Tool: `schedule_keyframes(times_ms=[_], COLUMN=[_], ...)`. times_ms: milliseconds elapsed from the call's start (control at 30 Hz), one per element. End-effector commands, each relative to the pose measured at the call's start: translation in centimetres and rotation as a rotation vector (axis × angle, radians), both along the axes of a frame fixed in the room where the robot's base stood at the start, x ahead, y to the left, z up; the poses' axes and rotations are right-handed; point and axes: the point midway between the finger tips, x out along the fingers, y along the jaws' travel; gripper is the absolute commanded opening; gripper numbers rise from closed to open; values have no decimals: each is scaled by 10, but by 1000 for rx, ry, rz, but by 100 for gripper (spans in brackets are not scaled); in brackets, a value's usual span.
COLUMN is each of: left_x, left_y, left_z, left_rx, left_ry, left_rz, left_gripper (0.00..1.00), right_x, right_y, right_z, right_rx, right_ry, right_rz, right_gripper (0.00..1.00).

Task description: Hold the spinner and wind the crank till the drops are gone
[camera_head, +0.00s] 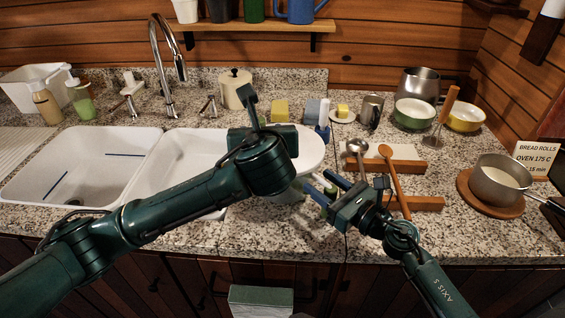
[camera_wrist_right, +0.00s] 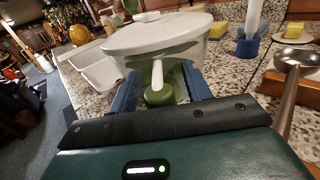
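The spinner's broad white lid (camera_head: 312,148) shows behind my left forearm, at the right end of the sinks. In the right wrist view the lid (camera_wrist_right: 155,35) sits over a greenish bowl. A crank handle, a white stem with a green knob (camera_wrist_right: 158,95), points toward the wrist camera. My right gripper (camera_head: 322,186) is at the spinner's front; its blue fingers (camera_wrist_right: 160,85) stand apart on either side of the knob, with gaps showing. My left gripper (camera_head: 252,115) is at the lid's left side; its fingers are largely hidden by the wrist. No drops can be made out.
Two white sink basins (camera_head: 85,165) lie left under my left arm. A wooden spoon (camera_head: 393,175) and a metal ladle (camera_head: 358,150) rest on wooden boards right of the spinner. A saucepan (camera_head: 500,178) stands far right. Sponges and a brush are behind the spinner.

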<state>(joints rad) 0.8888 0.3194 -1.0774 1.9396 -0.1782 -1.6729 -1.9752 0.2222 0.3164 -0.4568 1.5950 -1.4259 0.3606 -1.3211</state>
Motion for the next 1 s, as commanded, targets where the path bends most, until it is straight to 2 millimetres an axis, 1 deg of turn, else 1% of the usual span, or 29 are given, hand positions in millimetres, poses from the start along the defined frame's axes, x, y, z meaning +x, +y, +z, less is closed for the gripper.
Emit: schedule_keyframes(times_ms=[267,367,467,700,800,900,1000], left_x=[0,0,0,0,0,0,0], left_y=[0,0,0,0,0,0,0], left_z=[0,0,0,0,0,0,0], left_rx=[0,0,0,0,0,0,0], left_ry=[0,0,0,0,0,0,0], left_rz=[0,0,0,0,0,0,0], left_gripper=[51,51,51,51,51,51,51], right_x=[-1,-6,-17,-54,-67,-76,-82], right_y=[0,-6,-17,-53,-67,-76,-83], right_z=[0,-1,-1,-1,-1,-1,0], right_rx=[1,0,-2,-2,-1,1,-1], right_ry=[1,1,2,4,4,3,1], right_rz=[1,0,0,1,0,0,0], right_gripper=[51,51,51,51,51,51,51])
